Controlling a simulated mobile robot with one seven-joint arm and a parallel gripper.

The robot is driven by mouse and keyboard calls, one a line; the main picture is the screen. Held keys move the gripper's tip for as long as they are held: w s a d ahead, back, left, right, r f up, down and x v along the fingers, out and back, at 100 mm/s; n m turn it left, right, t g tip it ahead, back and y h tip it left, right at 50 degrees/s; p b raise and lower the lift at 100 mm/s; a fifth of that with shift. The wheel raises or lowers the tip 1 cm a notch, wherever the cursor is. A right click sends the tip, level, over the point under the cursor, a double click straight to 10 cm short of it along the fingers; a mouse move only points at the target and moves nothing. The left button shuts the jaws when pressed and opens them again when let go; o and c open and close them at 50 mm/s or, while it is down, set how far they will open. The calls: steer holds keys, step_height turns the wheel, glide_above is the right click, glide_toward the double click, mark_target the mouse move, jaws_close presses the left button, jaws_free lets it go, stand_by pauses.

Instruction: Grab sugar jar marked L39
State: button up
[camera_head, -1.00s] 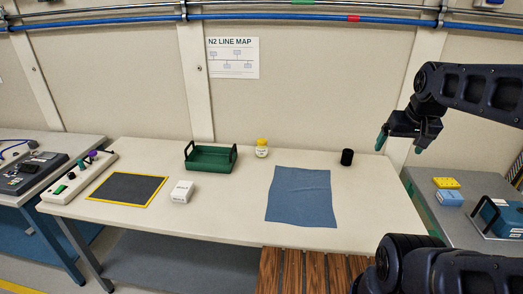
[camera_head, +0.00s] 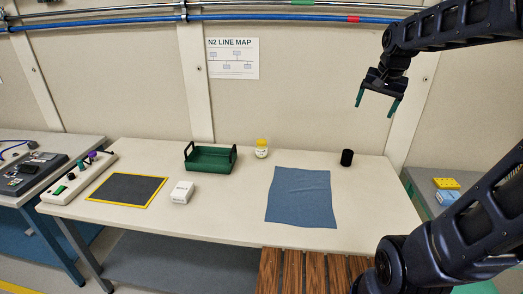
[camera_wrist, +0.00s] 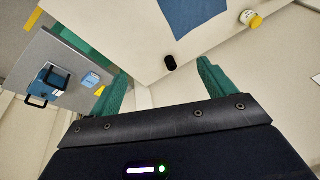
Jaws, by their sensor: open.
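A small jar with a yellow lid (camera_head: 262,148) stands upright at the back of the white table, between the green tray and the blue cloth. It carries a pale label too small to read, so I cannot tell if it says L39. The jar also shows in the wrist view (camera_wrist: 251,19), near the upper right. My gripper (camera_head: 377,103) is open and empty, raised above the back right of the table, to the right of the jar and well apart from it. Its green fingers also show in the wrist view (camera_wrist: 160,92).
On the white table (camera_head: 235,215) are a green tray (camera_head: 209,163), a white box (camera_head: 182,192), a dark yellow-edged mat (camera_head: 127,188), a blue cloth (camera_head: 301,197) and a black cylinder (camera_head: 347,157). A grey side table at right holds a yellow block (camera_head: 446,183).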

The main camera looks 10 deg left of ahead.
steer(key=w+a+m+g, duration=0.1)
steer(key=w+a+m, duration=0.45)
steer(key=w, duration=0.95)
steer(key=m+g, duration=0.3)
steer(key=m, duration=0.6)
glide_above(261, 140)
steer(key=shift+h, duration=0.3)
steer(key=f, duration=3.1)
steer(key=shift+s+d+f, duration=0.1)
steer(key=shift+d+f, duration=0.15)
steer(key=shift+f, duration=0.1)
steer(key=shift+a+f, duration=0.1)
steer(key=shift+f, duration=0.15)
step_height(261, 140, down, 5)
steer(key=shift+f, duration=0.2)
steer(key=shift+s+f, duration=0.2)
steer(key=shift+f, duration=1.1)
steer(key=shift+s+f, duration=0.2)
steer(key=shift+f, duration=1.1)
